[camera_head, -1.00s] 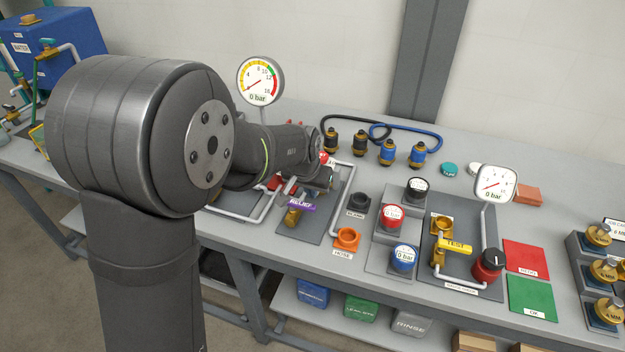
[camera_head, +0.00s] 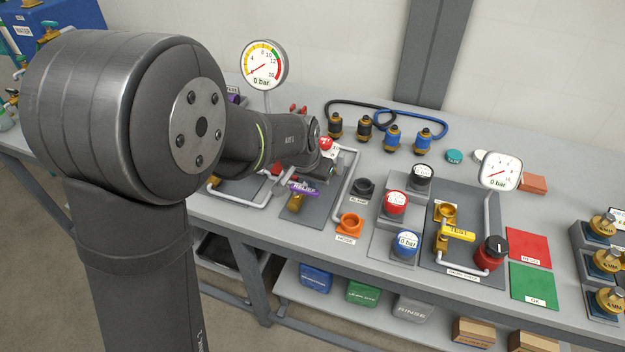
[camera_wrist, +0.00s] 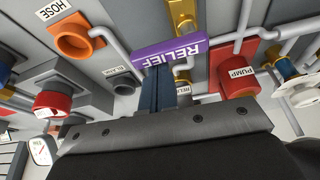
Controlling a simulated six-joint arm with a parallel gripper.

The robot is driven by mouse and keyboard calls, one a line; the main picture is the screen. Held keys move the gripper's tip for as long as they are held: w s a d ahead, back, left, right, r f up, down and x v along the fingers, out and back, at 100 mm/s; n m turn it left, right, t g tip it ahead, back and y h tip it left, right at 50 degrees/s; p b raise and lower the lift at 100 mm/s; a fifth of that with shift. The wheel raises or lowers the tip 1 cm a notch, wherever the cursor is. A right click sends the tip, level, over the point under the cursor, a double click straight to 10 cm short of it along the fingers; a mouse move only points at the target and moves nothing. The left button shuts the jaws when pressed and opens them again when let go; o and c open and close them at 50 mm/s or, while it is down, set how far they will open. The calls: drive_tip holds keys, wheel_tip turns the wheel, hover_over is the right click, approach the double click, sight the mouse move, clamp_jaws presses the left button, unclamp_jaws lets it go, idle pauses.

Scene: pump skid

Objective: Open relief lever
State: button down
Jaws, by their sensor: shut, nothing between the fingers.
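The relief lever is a purple bar lettered RELIEF (camera_head: 304,189) on a brass valve (camera_head: 295,204), at the middle of the bench in the head view. In the wrist view the purple lever (camera_wrist: 172,51) lies right at the tips of my gripper (camera_wrist: 166,78). The fingers are shut with nothing between them. They look close to or against the lever's side; I cannot tell whether they touch. In the head view my arm hides most of the gripper.
An orange HOSE port (camera_head: 350,225) and a dark BLANK port (camera_head: 362,188) stand right of the valve. A grey pipe (camera_head: 350,185) runs beside it. The red PUMP fitting (camera_wrist: 236,77) is close in the wrist view. A gauge (camera_head: 263,65) reading 0 bar stands behind.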

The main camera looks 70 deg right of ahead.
drive_tip(key=shift+a+m, duration=0.15)
drive_tip(key=shift+m, duration=0.15)
drive_tip(key=m, duration=0.1)
drive_tip(key=a+m+g, duration=0.1)
drive_tip(key=m, duration=0.1)
drive_tip(key=shift+s+a, duration=0.1)
drive_tip(key=m, duration=0.2)
drive_tip(key=a+m+g+y, duration=0.1)
drive_tip(key=m, duration=0.1)
drive_tip(key=shift+a, duration=0.1)
drive_tip(key=m, duration=0.1)
drive_tip(key=a+m+g+y, duration=0.1)
drive_tip(key=m, duration=0.1)
drive_tip(key=shift+w+a+m, duration=0.1)
drive_tip(key=shift+w+m, duration=0.2)
drive_tip(key=shift+w, duration=0.1)
drive_tip(key=m, duration=0.1)
drive_tip(key=w+a+m+y, duration=0.1)
drive_tip(key=m, duration=0.1)
drive_tip(key=shift+m+g, duration=0.3)
drive_tip(key=shift+s, duration=0.1)
drive_tip(key=shift+d, duration=0.1)
